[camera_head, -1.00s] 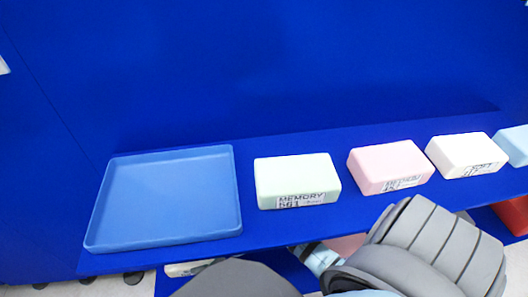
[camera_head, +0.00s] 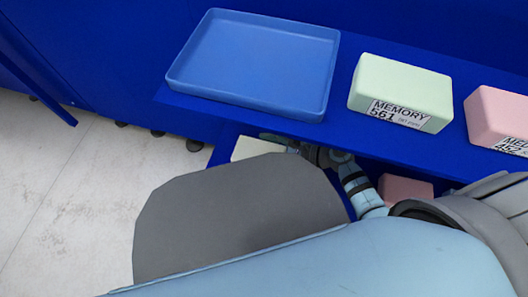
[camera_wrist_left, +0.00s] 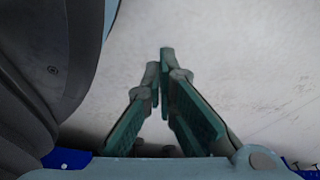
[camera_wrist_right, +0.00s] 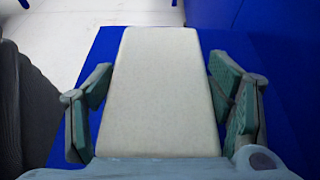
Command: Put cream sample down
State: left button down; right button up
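The cream sample (camera_head: 257,148) is a pale block on the lower blue shelf, partly hidden by my arm in the head view. In the right wrist view the cream sample (camera_wrist_right: 162,90) lies lengthwise between the fingers of my right gripper (camera_wrist_right: 162,85). These fingers are open, with a narrow strip of blue showing on each side of the block. In the head view my right gripper (camera_head: 285,142) is at the block's right end, mostly hidden. My left gripper (camera_wrist_left: 163,52) shows only in its wrist view, shut and empty over pale floor.
The upper shelf holds an empty blue tray (camera_head: 255,60), a green MEMORY block (camera_head: 402,85) and a pink block (camera_head: 497,115). Another pink block (camera_head: 405,189) is on the lower shelf. The upper shelf's front edge overhangs near my right gripper. Pale floor is clear at left.

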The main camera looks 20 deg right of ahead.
jog(key=o, duration=0.4)
jog(key=shift+o, duration=0.2)
pick_arm(q)
jog(key=shift+r, duration=0.1)
pick_arm(e)
jog(key=shift+r, duration=0.1)
pick_arm(q)
jog(key=shift+g, duration=0.4)
jog(key=s, duration=0.1)
jog(key=s+a+p, duration=0.1)
jog(key=s+r+p, duration=0.1)
jog(key=s, duration=0.1)
jog(key=shift+a, duration=0.2)
pick_arm(e)
jog(key=v, duration=1.2)
